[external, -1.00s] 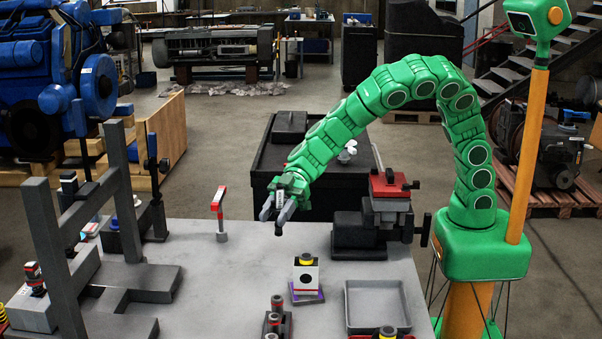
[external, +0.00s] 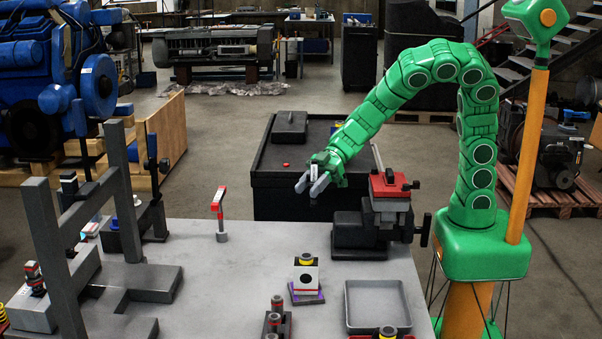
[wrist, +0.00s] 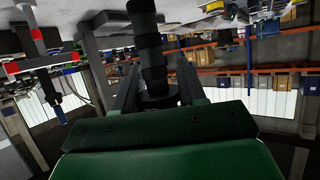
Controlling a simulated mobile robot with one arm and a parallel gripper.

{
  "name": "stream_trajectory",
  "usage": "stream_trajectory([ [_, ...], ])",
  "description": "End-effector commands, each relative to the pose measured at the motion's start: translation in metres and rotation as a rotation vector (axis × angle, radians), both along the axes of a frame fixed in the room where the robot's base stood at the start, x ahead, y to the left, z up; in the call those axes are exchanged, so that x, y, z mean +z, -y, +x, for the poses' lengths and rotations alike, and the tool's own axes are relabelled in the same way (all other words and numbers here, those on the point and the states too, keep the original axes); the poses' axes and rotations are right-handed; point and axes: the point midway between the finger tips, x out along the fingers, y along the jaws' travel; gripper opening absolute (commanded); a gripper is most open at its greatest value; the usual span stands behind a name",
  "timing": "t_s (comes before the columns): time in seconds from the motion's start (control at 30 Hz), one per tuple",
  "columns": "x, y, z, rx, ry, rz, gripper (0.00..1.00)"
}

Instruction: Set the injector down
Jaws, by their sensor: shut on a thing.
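My gripper (external: 309,184) is shut on the injector (wrist: 152,55), a dark stepped cylinder that stands between the fingers in the wrist view. In the external view only a small light and dark part of the injector (external: 314,182) shows between the fingers. The gripper holds it in the air, left of the vise and in line with the black cart behind the bench. Several dark cylindrical parts (external: 276,318) stand in a holder at the bench's front edge; I cannot tell whether they are injectors.
A grey tray (external: 378,328) lies on the bench (external: 262,262) at the right front. A vise (external: 390,190) with red jaws stands at the back right. A white block (external: 306,275) sits mid-bench, with a red-topped post (external: 220,210) farther left. The black cart (external: 285,190) is behind.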

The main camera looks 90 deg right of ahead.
Motion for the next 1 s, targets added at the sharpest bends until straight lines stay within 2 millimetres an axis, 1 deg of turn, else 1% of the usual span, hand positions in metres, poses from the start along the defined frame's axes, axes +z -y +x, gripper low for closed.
stream_trajectory([
  [0.03,0.001,0.007,-0.006,-0.013,-0.001,0.003,0.0],
  [0.1,0.0,0.013,-0.011,-0.023,-0.003,0.005,0.0],
  [0.23,0.0,0.019,-0.016,-0.033,-0.004,0.009,0.0],
  [0.33,-0.002,0.019,-0.014,-0.035,-0.004,0.009,0.0],
  [0.47,-0.008,0.016,-0.002,-0.036,-0.005,0.01,0.0],
  [1.0,-0.035,-0.005,0.055,-0.034,-0.005,0.011,0.0],
])
